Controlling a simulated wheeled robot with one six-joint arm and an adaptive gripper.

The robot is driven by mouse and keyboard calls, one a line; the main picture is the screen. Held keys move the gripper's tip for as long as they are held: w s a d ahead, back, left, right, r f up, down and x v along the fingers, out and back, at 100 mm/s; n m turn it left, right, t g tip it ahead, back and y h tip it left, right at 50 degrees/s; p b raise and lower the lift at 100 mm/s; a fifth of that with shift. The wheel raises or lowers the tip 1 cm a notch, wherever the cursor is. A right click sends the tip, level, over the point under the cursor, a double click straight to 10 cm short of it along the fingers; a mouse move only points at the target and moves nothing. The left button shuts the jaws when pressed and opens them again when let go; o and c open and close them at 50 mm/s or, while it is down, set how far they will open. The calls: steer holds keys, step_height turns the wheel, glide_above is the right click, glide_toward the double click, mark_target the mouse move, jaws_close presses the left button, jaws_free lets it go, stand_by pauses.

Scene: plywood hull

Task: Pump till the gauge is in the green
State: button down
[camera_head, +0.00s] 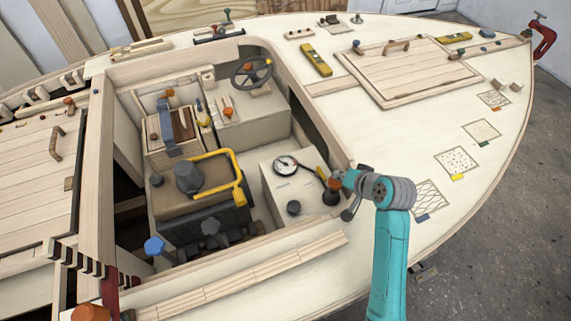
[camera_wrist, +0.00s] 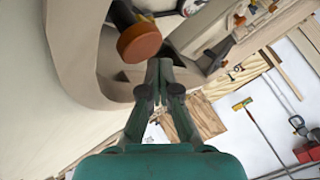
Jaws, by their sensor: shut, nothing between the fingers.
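The round white gauge (camera_head: 286,165) sits on a pale box in the cockpit, and its dial is too small to read. Part of a white round face, probably the gauge (camera_wrist: 191,6), shows at the top edge of the wrist view. A dark plunger with an orange-brown knob (camera_head: 335,184) stands on the same box, right of the gauge. In the wrist view that knob (camera_wrist: 139,43) is just up and left of my fingertips; I cannot tell whether they touch. My gripper (camera_wrist: 161,64) is shut and empty. In the head view my wrist hides much around it.
The cockpit's wooden rim (camera_head: 318,130) surrounds the box. A yellow-handled unit (camera_head: 240,190), a black knob (camera_head: 293,208) and a steering wheel (camera_head: 251,72) are also in the cockpit. Open deck (camera_head: 410,135) lies right of the rim, with textured patches on it.

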mark_target(339, 187)
steer(key=shift+s+f, duration=0.2)
steer(key=shift+f, duration=0.7)
steer(key=shift+s+d+f, duration=0.1)
steer(key=shift+s+f, duration=0.05)
steer(key=shift+f, duration=1.5)
stand_by(2.5)
steer(key=shift+s+d+r, duration=0.1)
steer(key=shift+r, duration=0.1)
steer(key=shift+s+d+r, duration=0.1)
steer(key=shift+s+r, duration=0.1)
steer(key=shift+r, duration=0.1)
stand_by(0.4)
steer(key=shift+s+d+r, duration=0.1)
steer(key=shift+d+r, duration=0.05)
steer(key=shift+r, duration=1.5)
steer(key=shift+d+r, duration=0.15)
steer(key=shift+r, duration=1.45)
steer(key=shift+a, duration=0.1)
steer(key=shift+a+r, duration=0.1)
